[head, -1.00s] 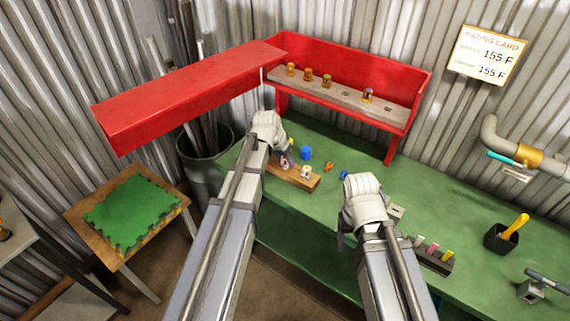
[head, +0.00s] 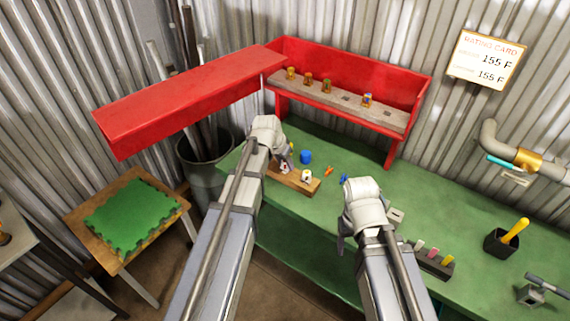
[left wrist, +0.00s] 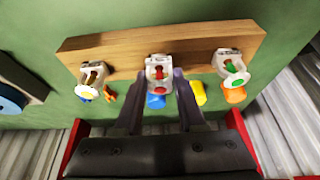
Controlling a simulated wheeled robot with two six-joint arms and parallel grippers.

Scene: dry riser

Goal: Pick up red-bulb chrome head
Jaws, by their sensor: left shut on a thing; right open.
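The red-bulb chrome head (left wrist: 158,72) is in the middle of a row of three on a wooden block (left wrist: 130,45) in the left wrist view. My left gripper (left wrist: 158,98) is shut on it, one dark finger on each side. I cannot tell whether it is still seated on the block. In the head view my left gripper (head: 280,162) is over the left part of the block (head: 300,185) and largely hides this head. My right gripper (head: 342,243) is open, low over the bench, with its fingers partly hidden.
A chrome head with a green bulb (left wrist: 231,68) and one with an amber-brown bulb (left wrist: 92,76) flank it closely. A red shelf (head: 340,72) with several small heads rises behind. The bench's right side has clear patches.

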